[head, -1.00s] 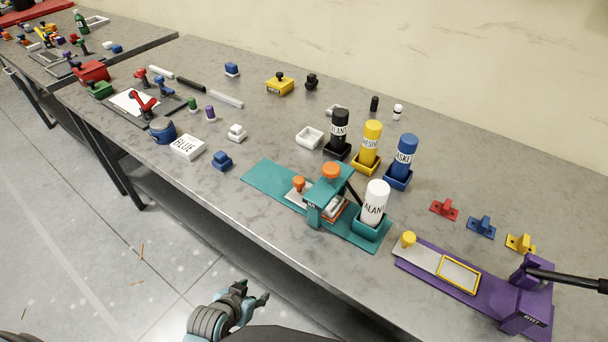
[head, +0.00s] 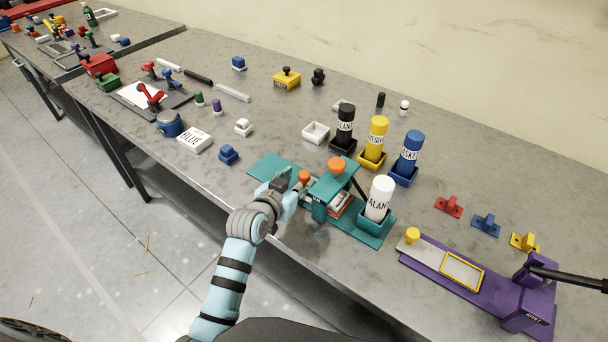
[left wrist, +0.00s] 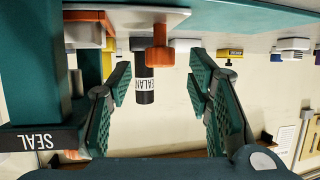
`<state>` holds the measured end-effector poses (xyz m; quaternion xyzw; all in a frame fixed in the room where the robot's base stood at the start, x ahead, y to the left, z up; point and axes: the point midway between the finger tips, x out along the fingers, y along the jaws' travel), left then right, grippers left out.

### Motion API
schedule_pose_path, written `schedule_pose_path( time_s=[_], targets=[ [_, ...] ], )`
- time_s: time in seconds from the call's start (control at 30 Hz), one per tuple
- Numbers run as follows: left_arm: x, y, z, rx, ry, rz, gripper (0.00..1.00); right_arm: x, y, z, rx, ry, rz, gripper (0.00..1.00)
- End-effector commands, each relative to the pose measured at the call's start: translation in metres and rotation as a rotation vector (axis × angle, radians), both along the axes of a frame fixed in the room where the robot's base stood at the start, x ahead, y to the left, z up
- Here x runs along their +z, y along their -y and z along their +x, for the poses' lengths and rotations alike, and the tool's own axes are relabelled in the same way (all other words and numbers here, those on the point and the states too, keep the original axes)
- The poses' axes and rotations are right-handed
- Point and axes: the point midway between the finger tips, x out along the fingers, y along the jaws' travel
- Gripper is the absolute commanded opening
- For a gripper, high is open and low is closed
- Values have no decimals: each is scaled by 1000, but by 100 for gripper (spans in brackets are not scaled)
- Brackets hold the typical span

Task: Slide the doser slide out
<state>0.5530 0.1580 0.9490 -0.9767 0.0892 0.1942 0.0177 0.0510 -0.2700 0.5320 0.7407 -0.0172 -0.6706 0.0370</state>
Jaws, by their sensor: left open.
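The teal doser has a base plate (head: 268,166), a teal bridge (head: 333,184) with an orange knob on top, and a pale slide lying under the bridge. The slide's own orange knob (head: 304,176) stands left of the bridge. My left gripper (head: 290,184) is just left of that knob and hides part of the slide. The left wrist view is upside down. There the pale slide (left wrist: 118,18) and its orange knob (left wrist: 160,56) show between the spread, empty fingers (left wrist: 160,85). The knob appears untouched. My right gripper is not in view.
A white sealant bottle (head: 381,198) stands in a teal cup at the doser's right end. Black, yellow and blue (head: 409,152) bottles stand behind. A purple fixture (head: 470,284) is at the right. A blue block (head: 228,154) lies left of the base plate.

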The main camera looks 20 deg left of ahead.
Motion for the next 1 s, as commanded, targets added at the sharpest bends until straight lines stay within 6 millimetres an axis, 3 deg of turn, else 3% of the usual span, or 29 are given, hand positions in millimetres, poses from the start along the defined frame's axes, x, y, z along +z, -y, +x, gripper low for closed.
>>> schedule_pose_path(
  time_s=[0.2,0.57,0.63,0.87,1.0],
  targets=[
    [-9,6,32,0,0,0,46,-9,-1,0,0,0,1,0],
    [-12,7,41,0,0,0,46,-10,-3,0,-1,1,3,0],
    [-12,7,41,0,0,0,40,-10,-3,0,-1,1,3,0],
    [-12,7,40,1,0,0,3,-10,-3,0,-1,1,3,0],
    [-12,7,40,1,0,0,0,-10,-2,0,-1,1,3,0]
  ],
)
